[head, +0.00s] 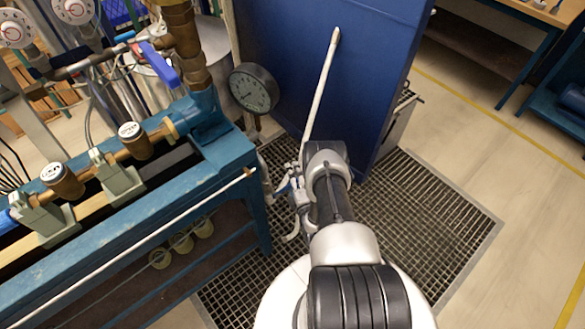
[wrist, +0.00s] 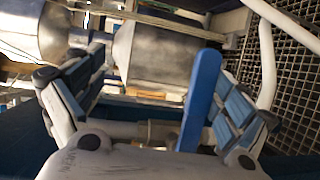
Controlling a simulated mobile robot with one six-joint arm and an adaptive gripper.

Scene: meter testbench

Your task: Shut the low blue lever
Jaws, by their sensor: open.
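A blue lever (wrist: 202,98) stands up between the fingers of my gripper in the wrist view. It is close to the right finger, with a wide gap to the left finger; I cannot tell whether it touches the right one. My gripper (wrist: 155,88) is open around it. In the head view my gripper (head: 288,192) is low beside the right end of the blue bench, above the floor grating. The low lever cannot be made out clearly there. Another blue lever (head: 160,64) sits higher up, on the brass pipework.
The blue bench (head: 150,235) with brass fittings stands left of my arm. A round gauge (head: 253,88) is above its right end. A blue panel (head: 365,70) with a white pipe (head: 321,85) rises behind my gripper. Grating (head: 430,215) to the right is clear.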

